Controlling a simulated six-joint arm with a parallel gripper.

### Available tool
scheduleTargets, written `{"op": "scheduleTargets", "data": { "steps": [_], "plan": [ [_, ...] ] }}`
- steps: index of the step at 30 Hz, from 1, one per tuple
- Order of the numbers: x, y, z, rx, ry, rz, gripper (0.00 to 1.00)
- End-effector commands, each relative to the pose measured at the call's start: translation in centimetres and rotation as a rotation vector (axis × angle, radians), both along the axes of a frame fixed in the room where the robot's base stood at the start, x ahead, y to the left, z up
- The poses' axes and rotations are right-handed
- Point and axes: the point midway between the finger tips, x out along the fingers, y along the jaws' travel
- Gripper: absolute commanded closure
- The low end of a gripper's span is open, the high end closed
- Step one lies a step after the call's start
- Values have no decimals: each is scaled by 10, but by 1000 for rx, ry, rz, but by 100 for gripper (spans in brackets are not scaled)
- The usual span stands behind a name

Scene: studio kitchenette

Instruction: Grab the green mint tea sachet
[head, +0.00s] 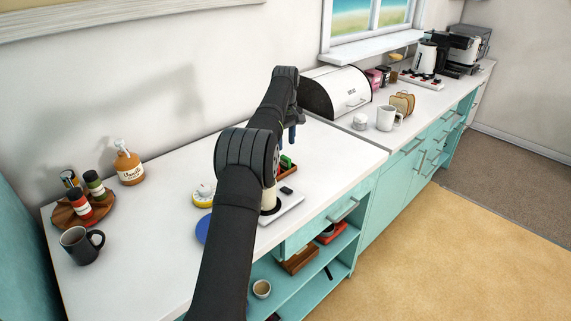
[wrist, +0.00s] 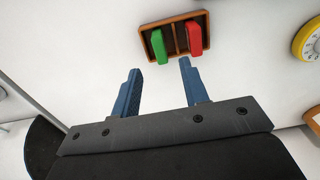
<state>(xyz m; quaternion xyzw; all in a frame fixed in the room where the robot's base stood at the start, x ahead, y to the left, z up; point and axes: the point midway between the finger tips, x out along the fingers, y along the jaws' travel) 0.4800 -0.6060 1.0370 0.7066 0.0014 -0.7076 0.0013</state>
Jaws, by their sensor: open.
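The green mint tea sachet (wrist: 158,46) stands in the left compartment of a small brown wooden box (wrist: 145,29) in the wrist view. A red sachet (wrist: 194,38) stands in the compartment to its right. In the head view, the green sachet (head: 287,160) shows beside my arm, and the box (head: 289,171) is partly hidden behind the arm. My gripper (wrist: 160,75) is open and empty, with its blue fingers apart. In the wrist view the fingertips lie just below the box, with the green sachet ahead of the left finger. I cannot tell the height gap.
A yellow round timer (wrist: 308,40) is right of the box in the wrist view. In the head view, a white bread bin (head: 335,92) stands behind my gripper.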

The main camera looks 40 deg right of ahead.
Motion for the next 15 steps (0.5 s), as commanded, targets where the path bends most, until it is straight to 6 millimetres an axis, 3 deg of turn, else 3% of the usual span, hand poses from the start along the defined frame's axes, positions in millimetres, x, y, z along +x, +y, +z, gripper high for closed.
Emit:
{"op": "scheduleTargets", "data": {
  "steps": [10,15],
  "plan": [
    [0,1,-46,2,1,-2,59],
    [0,0,-57,0,-1,-3,59]
  ]
}}
